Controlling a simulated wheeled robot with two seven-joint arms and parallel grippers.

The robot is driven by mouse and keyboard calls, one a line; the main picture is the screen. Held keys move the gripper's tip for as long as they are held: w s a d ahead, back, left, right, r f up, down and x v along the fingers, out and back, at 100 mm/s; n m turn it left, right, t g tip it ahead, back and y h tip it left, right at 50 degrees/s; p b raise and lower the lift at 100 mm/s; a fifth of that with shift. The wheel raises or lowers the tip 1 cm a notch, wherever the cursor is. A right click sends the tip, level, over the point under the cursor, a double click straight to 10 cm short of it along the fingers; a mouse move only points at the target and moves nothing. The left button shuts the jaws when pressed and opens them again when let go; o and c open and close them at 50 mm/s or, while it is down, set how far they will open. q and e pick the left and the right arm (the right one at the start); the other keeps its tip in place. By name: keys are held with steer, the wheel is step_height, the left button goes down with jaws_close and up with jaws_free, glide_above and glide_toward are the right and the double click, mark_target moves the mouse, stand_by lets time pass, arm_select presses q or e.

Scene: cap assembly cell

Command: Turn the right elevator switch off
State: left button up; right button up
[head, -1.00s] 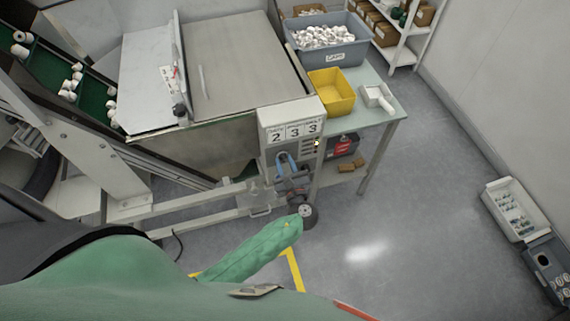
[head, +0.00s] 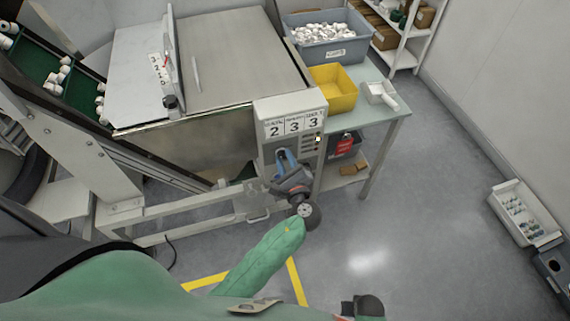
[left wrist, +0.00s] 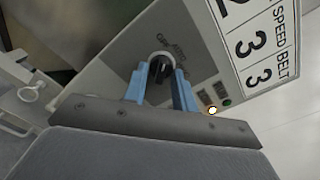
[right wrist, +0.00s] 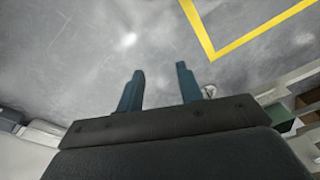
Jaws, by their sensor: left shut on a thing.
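The control panel (head: 290,112), a pale box on the machine front, carries a row of digits reading 2, 3, 3. Below the digits is a rotary switch with a black knob (left wrist: 160,68) and a pale ring, with small lettering around it. My left gripper (head: 283,158) is at the panel. In the left wrist view its blue fingers (left wrist: 160,78) are shut on the knob, one on each side. In the head view the gripper hides the knob. My right gripper (right wrist: 158,82) is open and empty above the grey floor.
Small lit buttons (left wrist: 212,110) sit beside the switch. A table (head: 372,125) to the right bears a yellow bin (head: 333,90) and a grey crate of white caps (head: 325,50). A conveyor (head: 38,75) is at left. Floor at right is mostly clear.

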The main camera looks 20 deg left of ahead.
arm_select(q)
steer(key=shift+n+b, duration=0.5)
steer(key=shift+n, duration=0.1)
arm_select(e)
steer(key=shift+w+a+r, duration=0.1)
steer(key=shift+w+r, duration=0.1)
steer(key=shift+r, duration=0.65)
steer(key=shift+w+a+r, duration=0.15)
steer(key=shift+w+r, duration=0.1)
steer(key=shift+r, duration=0.65)
steer(key=shift+w+a+r, duration=0.1)
steer(key=shift+w+r, duration=0.1)
steer(key=shift+r, duration=0.65)
arm_select(q)
steer(key=o, duration=1)
steer(key=shift+b+v, duration=1.25)
steer(key=shift+v, duration=2.65)
arm_select(e)
step_height(320, 180, up, 11)
steer(key=shift+w+a+f, duration=0.2)
steer(key=shift+w+a, duration=0.1)
steer(key=shift+a, duration=0.05)
